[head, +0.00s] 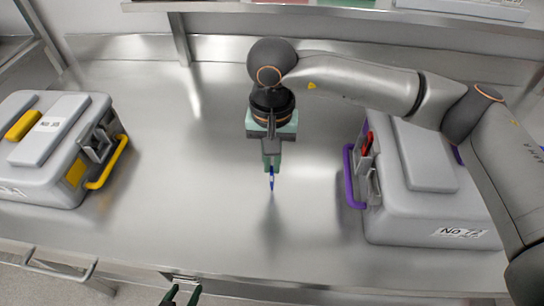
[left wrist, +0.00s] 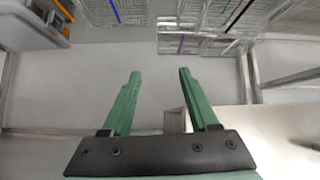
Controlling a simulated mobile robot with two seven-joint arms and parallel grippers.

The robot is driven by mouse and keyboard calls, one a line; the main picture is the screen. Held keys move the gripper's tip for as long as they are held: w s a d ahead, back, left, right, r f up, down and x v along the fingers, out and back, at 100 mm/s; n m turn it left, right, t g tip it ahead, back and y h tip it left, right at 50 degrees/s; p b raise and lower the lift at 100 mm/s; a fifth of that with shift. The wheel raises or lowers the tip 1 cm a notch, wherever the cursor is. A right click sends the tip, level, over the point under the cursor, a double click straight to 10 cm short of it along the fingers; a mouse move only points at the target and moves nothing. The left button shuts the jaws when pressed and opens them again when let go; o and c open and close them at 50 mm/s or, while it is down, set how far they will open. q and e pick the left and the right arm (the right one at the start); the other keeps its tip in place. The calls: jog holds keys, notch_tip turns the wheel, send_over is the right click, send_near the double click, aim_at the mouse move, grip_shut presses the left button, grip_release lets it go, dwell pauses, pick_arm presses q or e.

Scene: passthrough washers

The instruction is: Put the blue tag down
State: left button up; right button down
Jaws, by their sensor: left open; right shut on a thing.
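The blue tag (head: 271,182) is small and thin and hangs upright from the fingertips of my right gripper (head: 271,168) in the head view. My right gripper points down over the middle of the steel table (head: 205,215) and is shut on the tag. I cannot tell whether the tag's lower end touches the table. My left gripper (head: 181,296) is at the bottom edge of the head view, in front of the table's front edge. In the left wrist view its green fingers (left wrist: 158,90) are apart with nothing between them.
A grey case with a yellow handle (head: 108,163) stands at the left of the table. A grey case with a purple handle (head: 352,178) stands at the right, under my right arm. The table between them is clear. Wire baskets (left wrist: 200,45) show in the left wrist view.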

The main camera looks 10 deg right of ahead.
jog(key=shift+f, duration=0.1)
jog(key=c, duration=1)
grip_release()
